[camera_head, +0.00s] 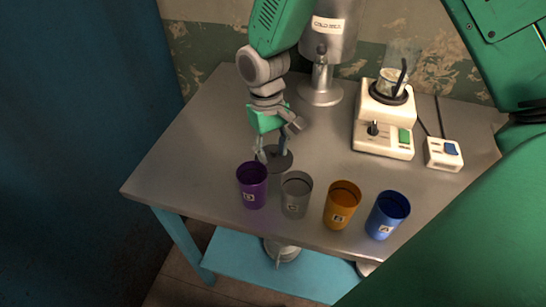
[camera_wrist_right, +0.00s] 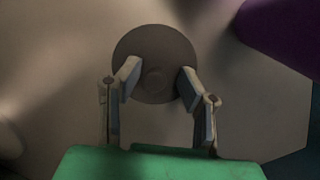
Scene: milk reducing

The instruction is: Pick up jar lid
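The jar lid (camera_head: 279,161) is a round, flat, dark grey disc lying on the metal table, behind the purple and grey cups. In the right wrist view the lid (camera_wrist_right: 155,45) has a small round knob at its middle. My right gripper (camera_head: 273,151) points down at the lid, with its fingers spread. In the wrist view the open fingers of the right gripper (camera_wrist_right: 159,80) overlap the lid's left and right edges with the knob between them. Whether they touch the lid I cannot tell. My left gripper is not in view.
Purple (camera_head: 252,186), grey (camera_head: 296,196), orange (camera_head: 341,206) and blue (camera_head: 387,216) cups line the front edge. A metal dispenser (camera_head: 322,85) stands behind. The table's left side is clear.

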